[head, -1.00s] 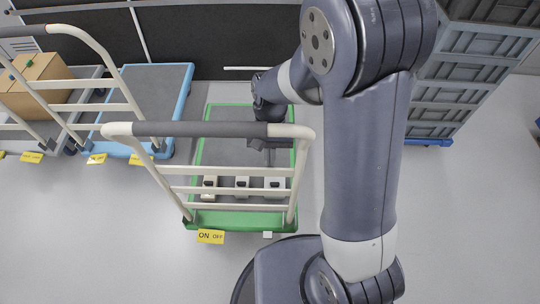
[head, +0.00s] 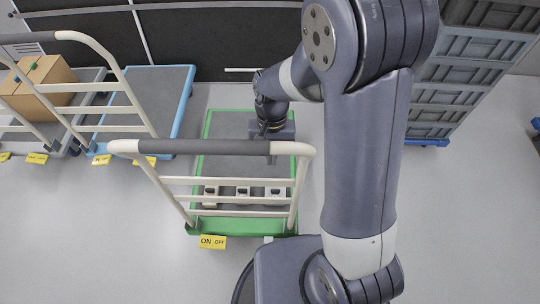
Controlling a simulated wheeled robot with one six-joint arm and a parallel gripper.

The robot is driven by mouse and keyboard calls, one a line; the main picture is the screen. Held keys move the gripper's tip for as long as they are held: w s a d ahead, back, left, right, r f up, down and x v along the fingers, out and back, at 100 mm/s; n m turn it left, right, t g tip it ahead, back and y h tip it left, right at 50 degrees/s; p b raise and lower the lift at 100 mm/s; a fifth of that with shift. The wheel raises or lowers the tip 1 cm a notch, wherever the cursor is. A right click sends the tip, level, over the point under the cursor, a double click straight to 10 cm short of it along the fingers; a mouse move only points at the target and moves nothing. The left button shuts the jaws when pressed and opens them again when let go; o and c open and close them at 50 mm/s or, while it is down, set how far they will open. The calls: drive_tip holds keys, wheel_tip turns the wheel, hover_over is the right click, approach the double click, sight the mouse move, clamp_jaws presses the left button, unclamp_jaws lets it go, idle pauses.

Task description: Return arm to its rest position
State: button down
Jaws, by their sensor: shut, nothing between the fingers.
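My gripper (head: 270,158) is above the green-edged cart (head: 222,130), near its right side. The upper handle bar of that cart partly covers it. Its fingers point down toward the picture's bottom, and it carries nothing that I can see. My arm runs from the lower right up to the top right and bends back left to the gripper.
Several small pale items, one a block (head: 243,192), sit at the cart's near end behind its white rails (head: 225,181). A blue cart (head: 150,95) and a cart with a cardboard box (head: 40,85) stand left. Grey crates (head: 455,85) are stacked right.

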drive_tip(key=p+v, duration=0.3)
drive_tip(key=v, duration=0.1)
drive_tip(key=shift+r, duration=0.25)
drive_tip(key=shift+f, duration=0.15)
